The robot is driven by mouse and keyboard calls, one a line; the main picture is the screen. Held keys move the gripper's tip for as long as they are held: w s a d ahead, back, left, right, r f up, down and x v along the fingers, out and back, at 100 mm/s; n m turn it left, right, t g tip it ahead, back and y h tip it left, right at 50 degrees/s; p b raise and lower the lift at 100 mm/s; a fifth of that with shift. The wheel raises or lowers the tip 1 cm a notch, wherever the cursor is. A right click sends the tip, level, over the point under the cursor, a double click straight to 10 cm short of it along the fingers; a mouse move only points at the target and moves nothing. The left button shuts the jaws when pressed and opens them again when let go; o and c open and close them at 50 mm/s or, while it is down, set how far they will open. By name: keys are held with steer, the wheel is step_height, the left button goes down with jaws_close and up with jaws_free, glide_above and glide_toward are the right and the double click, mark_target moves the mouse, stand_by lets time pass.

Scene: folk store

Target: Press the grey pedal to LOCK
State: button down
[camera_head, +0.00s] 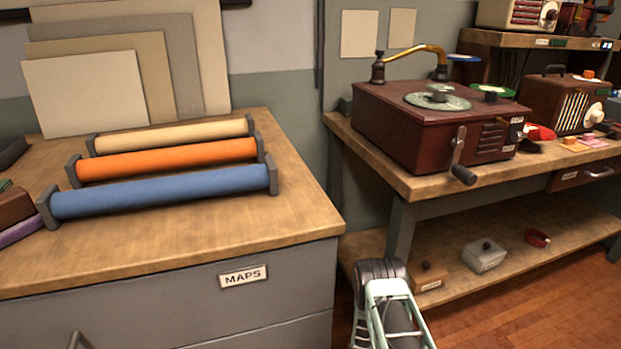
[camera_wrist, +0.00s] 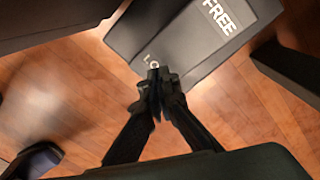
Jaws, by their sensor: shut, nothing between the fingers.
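The grey pedal (camera_wrist: 175,42) is a dark grey slab in the wrist view, lying at a slant above a wooden floor. White letters read FREE towards its far right side. A second label, of which "LO" shows, is at its near edge, partly hidden by my fingertips. My gripper (camera_wrist: 158,85) is shut and empty, its tips over that near edge. I cannot tell whether they touch the pedal. The pedal and my gripper do not show in the head view.
A dark block (camera_wrist: 288,68) lies right of the pedal. In the head view, a maps cabinet (camera_head: 285,290) stands left. A workbench (camera_head: 420,185) at right carries a record player (camera_head: 425,130). Its lower shelf (camera_head: 535,262) holds small boxes.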

step_height(320, 180, up, 7)
steer(key=p, duration=0.3)
steer(key=shift+f+p, duration=0.2)
steer(key=shift+p, duration=0.2)
